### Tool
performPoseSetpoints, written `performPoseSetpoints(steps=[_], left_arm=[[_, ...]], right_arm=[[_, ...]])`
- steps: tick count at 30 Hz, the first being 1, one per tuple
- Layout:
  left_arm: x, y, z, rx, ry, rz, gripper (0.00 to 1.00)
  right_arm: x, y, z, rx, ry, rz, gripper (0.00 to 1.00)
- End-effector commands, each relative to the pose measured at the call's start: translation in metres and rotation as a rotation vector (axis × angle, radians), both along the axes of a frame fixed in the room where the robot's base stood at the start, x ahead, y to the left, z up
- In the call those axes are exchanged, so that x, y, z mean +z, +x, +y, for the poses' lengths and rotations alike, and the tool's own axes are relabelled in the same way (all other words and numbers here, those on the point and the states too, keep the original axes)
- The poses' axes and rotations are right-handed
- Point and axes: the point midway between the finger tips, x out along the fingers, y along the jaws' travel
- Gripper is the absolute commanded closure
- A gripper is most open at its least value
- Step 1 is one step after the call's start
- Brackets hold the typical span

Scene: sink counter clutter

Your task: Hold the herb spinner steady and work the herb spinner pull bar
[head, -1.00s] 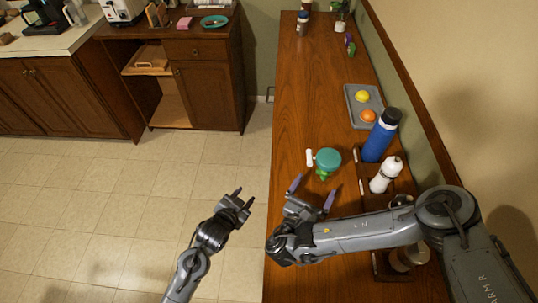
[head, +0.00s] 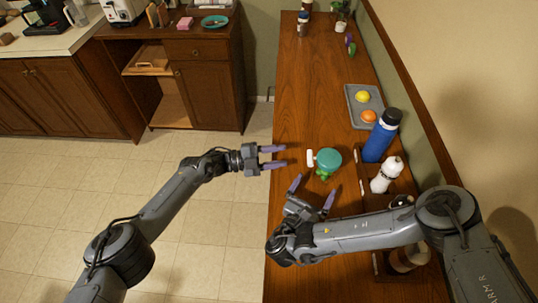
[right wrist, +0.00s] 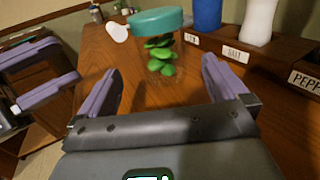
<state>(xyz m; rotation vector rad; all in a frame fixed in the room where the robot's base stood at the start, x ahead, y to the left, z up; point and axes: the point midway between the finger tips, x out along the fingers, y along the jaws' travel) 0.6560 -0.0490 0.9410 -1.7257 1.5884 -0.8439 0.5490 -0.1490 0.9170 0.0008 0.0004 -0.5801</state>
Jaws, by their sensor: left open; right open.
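The herb spinner (head: 327,160) stands upright on the wooden counter, with a teal lid and green leaves in its clear body. Its white pull bar (head: 310,158) sticks out on the left side of the lid. In the right wrist view the herb spinner (right wrist: 160,60) is ahead, between and beyond the fingers, with the pull bar (right wrist: 117,31) at its left. My left gripper (head: 273,158) is open and empty at the counter's left edge, pointing at the pull bar, a short gap away. My right gripper (head: 312,193) is open and empty just in front of the spinner, not touching it.
A blue bottle (head: 381,137) and a white bottle (head: 386,175) stand in a labelled wooden rack right of the spinner. A grey tray (head: 353,103) with yellow and orange fruit lies farther back. The counter (head: 300,90) is clear behind the spinner on the left.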

Motion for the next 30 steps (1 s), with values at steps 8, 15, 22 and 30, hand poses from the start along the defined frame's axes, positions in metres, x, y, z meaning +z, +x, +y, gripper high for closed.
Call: performPoseSetpoints(steps=[8,15,22,30], left_arm=[[0.016,-0.010,0.021,-0.153,0.033,-0.013,0.57],[0.019,-0.011,0.025,-0.176,0.038,-0.013,0.57],[0.019,-0.011,0.024,-0.174,0.036,-0.013,0.57],[0.019,-0.011,0.024,-0.174,0.036,-0.013,0.57]], right_arm=[[0.000,0.000,0.000,0.000,0.000,0.000,0.00],[-0.001,0.001,-0.001,-0.001,-0.001,0.001,0.00],[-0.001,0.009,-0.006,-0.005,-0.002,0.000,0.00],[0.001,0.025,-0.016,0.000,-0.002,-0.005,0.00]])
